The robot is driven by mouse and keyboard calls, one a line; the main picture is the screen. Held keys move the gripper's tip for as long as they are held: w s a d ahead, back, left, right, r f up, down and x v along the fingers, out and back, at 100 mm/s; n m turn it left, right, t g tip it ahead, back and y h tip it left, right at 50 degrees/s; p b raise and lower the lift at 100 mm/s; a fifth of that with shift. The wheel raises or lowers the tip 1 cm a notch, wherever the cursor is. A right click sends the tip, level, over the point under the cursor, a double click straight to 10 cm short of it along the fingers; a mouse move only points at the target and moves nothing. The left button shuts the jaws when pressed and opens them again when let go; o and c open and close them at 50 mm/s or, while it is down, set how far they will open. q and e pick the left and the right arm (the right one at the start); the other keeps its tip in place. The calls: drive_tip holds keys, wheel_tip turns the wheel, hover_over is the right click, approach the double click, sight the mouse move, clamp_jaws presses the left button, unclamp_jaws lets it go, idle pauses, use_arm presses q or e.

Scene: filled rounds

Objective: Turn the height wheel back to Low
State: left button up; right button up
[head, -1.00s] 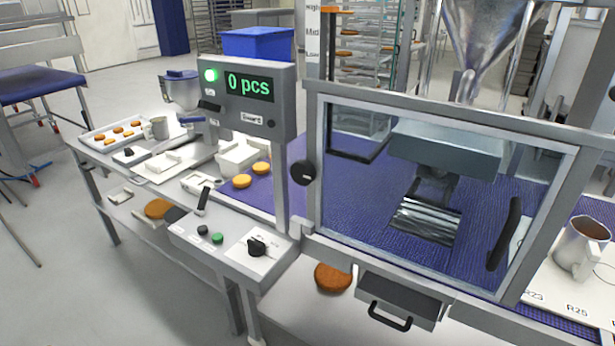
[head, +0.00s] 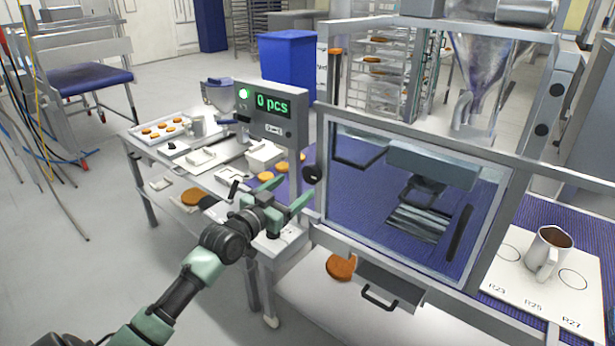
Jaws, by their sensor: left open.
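The height wheel (head: 312,174) is a small black round knob on the side of the machine's front post, left of the clear guard. The height scale (head: 322,75) stands on the column above it, with an orange marker (head: 335,51) near its top; its lettering is too small to read now. My left gripper (head: 297,187) is green, open and empty. Its fingers point toward the wheel and appear just short of it, to its lower left; I cannot tell whether they touch. My right gripper is not in view.
The display box (head: 270,113) reads 0 pcs above the gripper. The control panel (head: 283,243) is partly hidden behind my left arm. The clear guard (head: 410,190) stands right of the wheel. A mug (head: 548,252) sits on a white board (head: 520,292) at the right.

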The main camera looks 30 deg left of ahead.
sight(309, 176)
use_arm(q)
drive_tip(key=w+p, duration=0.1)
drive_tip(key=w, duration=0.5)
drive_tip(key=shift+w, duration=0.3)
drive_tip(key=shift+w+f, duration=0.2)
drive_tip(key=shift+w, duration=0.25)
drive_tip(key=shift+a, duration=0.1)
drive_tip(key=shift+c, duration=0.3)
drive_tip(key=c, duration=1.3)
